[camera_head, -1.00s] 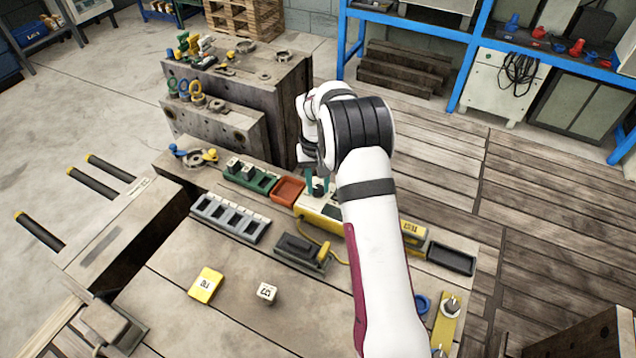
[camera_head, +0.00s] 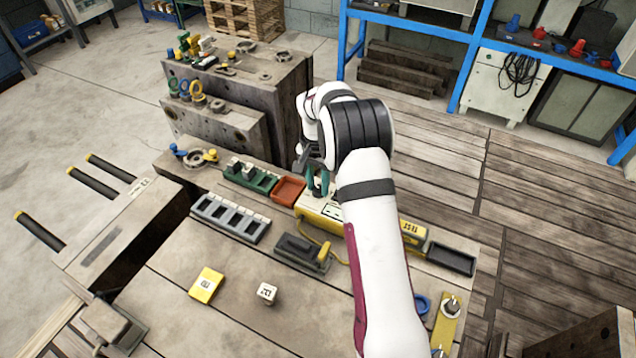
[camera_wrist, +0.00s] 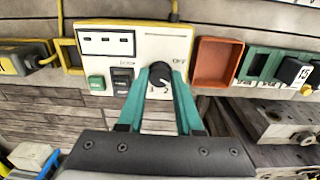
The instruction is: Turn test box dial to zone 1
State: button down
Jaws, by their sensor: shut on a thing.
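The test box (camera_head: 322,209) is a yellow case with a white top panel (camera_wrist: 125,45) on the bench, partly hidden by my arm in the head view. Its black round dial (camera_wrist: 160,74) is at the right of the panel in the wrist view. "OFF" is printed at the dial's upper right, with small marks below it; I cannot make out its pointer setting. My gripper (camera_wrist: 164,80) has teal fingers, one on each side of the dial, shut on it. In the head view my gripper (camera_head: 318,184) is over the box.
An orange-red tray (camera_head: 288,190) and a green rack (camera_head: 250,178) with dark blocks stand left of the box. A green button (camera_wrist: 96,83) and a black switch (camera_wrist: 122,80) are close left of the dial. A yellow cable (camera_head: 322,250) loops in front.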

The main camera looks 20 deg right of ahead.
aim_at(317, 188)
dwell(0.4)
jog(key=c, duration=0.6)
grip_release()
notch_tip(317, 188, up, 16)
jog(key=shift+w+a+f, duration=0.1)
jog(key=shift+w+a, duration=0.05)
